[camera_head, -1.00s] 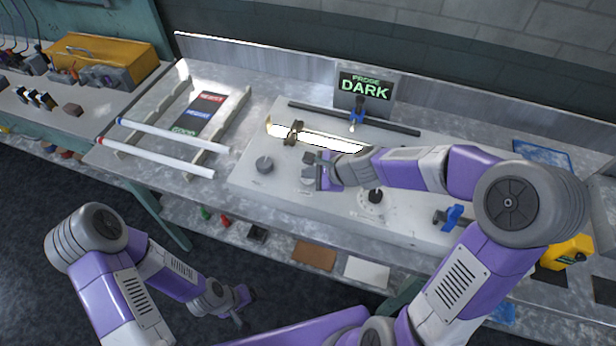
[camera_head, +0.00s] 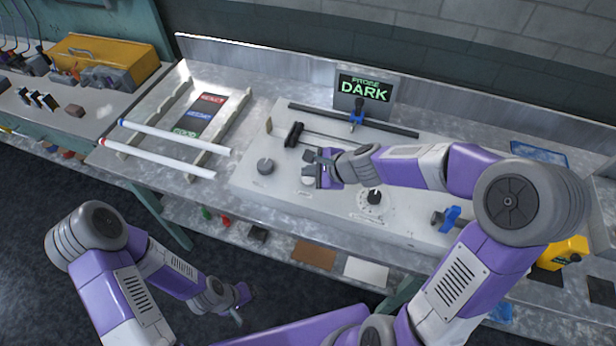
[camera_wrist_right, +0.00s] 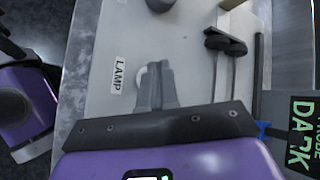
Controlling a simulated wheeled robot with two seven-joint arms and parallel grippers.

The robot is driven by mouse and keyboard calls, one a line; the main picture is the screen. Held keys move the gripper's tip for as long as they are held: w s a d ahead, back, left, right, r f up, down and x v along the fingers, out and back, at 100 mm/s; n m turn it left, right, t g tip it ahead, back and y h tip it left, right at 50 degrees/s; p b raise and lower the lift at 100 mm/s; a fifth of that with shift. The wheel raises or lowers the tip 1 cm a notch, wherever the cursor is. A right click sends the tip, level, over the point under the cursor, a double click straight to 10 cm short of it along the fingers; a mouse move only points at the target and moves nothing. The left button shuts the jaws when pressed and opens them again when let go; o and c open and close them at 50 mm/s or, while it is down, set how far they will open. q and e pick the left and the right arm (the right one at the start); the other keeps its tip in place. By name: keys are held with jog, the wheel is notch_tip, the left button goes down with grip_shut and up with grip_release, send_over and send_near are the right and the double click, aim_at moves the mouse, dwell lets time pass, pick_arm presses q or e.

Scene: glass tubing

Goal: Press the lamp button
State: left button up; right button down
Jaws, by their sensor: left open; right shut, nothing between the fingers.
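The lamp button (camera_wrist_right: 142,80) is a pale round cap beside a "LAMP" label (camera_wrist_right: 118,74) in the right wrist view. In the head view it shows as a pale spot (camera_head: 307,181) on the light panel, partly hidden by my gripper. My right gripper (camera_head: 312,165) is shut and empty, with its fingertips right at the button. The wrist view shows the shut fingers (camera_wrist_right: 155,76) partly covering the cap; I cannot tell whether they touch it. My left gripper (camera_head: 238,308) is open and empty, low in front of the bench.
A dark knob (camera_head: 265,166) stands left of the button and a dial (camera_head: 373,197) stands right. Behind are dark rollers (camera_head: 294,134) with rods and a "PROBE DARK" display (camera_head: 363,92). Two white tubes (camera_head: 160,157) lie on a rack at left.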

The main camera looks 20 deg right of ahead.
aim_at(311, 182)
notch_tip(311, 182, up, 6)
jog(key=p, duration=0.5)
jog(key=shift+f, duration=0.15)
